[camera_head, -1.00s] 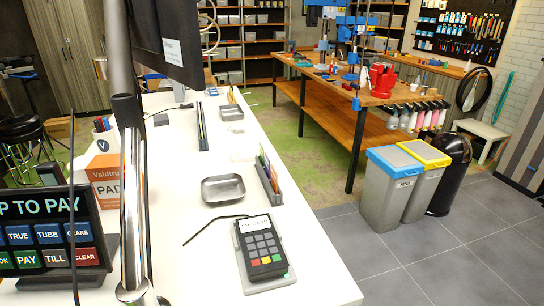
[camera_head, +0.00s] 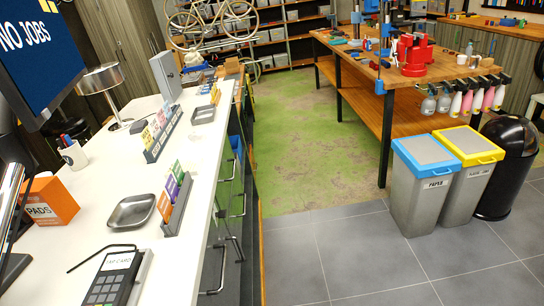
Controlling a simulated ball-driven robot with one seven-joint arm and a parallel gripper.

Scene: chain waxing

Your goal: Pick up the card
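Coloured cards (camera_head: 178,180) stand upright in a grey holder (camera_head: 177,212) on the white counter (camera_head: 150,258). A second grey holder (camera_head: 163,141) farther along holds more cards (camera_head: 157,124) in several colours. I cannot tell which card is the task's card. A card terminal (camera_head: 109,284) with a "TAP CARD" screen lies at the near end of the counter, partly cut off by the bottom edge. A shallow metal dish (camera_head: 131,210) is beside the nearer holder; I see no card in it. My gripper is not in view.
An orange "PADS" box (camera_head: 52,200), a pen cup (camera_head: 73,156) and a lamp (camera_head: 103,80) stand left on the counter. Drawers with handles (camera_head: 238,206) line its right side. Bins (camera_head: 424,188) and a workbench (camera_head: 385,98) stand right. Grey floor (camera_head: 335,245) between is clear.

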